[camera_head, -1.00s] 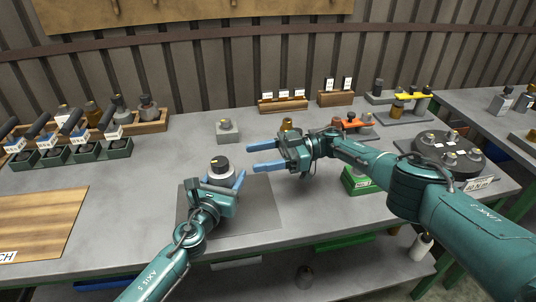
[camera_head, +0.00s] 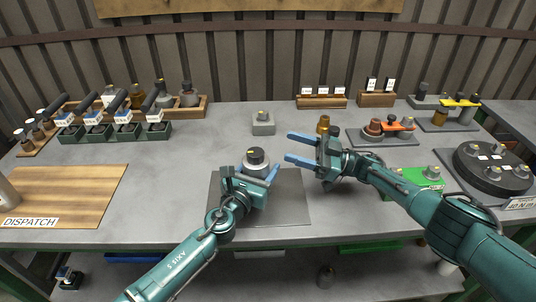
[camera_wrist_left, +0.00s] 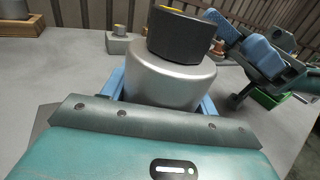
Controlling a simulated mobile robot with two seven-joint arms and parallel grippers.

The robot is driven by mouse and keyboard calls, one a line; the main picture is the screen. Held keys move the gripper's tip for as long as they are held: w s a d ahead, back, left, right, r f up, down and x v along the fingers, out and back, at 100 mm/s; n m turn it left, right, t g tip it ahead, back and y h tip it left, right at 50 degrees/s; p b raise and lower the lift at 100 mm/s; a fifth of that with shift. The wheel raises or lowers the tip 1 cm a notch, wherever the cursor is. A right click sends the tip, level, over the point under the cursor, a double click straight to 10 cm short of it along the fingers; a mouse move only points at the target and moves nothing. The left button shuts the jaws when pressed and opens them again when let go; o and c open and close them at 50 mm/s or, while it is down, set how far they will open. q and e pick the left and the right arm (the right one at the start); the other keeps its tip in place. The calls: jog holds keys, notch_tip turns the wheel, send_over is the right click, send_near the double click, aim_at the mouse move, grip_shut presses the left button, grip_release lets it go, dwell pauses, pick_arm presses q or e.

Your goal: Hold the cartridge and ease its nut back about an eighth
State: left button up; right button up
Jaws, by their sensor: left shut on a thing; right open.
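The cartridge (camera_wrist_left: 165,82) is a silver cylinder standing upright on the dark grey mat (camera_head: 285,208). Its nut (camera_head: 256,156) is a black cap with a yellow mark, and it also shows in the left wrist view (camera_wrist_left: 182,36). My left gripper (camera_head: 256,176) is shut on the cartridge body, one blue finger on each side, below the nut. My right gripper (camera_head: 302,148) is open and empty, to the right of the nut and apart from it, its blue fingers pointing left. The cartridge's lower part is hidden by my left gripper in the head view.
A small grey block with a knob (camera_head: 263,124) stands behind the cartridge. A brown bottle (camera_head: 323,124) stands behind my right gripper. The wooden dispatch board (camera_head: 75,195) is at left.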

pick_arm(q)
jog(key=shift+f, duration=0.1)
pick_arm(e)
jog(key=w+d+r+m+t+h, duration=0.25)
jog(key=d+m+t+h, duration=0.6)
jog(key=t, duration=0.85)
jog(key=m+g+h, duration=0.4)
jog(key=m+h, duration=0.1)
jog(key=h, duration=0.1)
send_near(259, 158)
jog(key=x, duration=1)
jog(key=shift+w+a, duration=0.15)
jog(key=shift+w, duration=0.15)
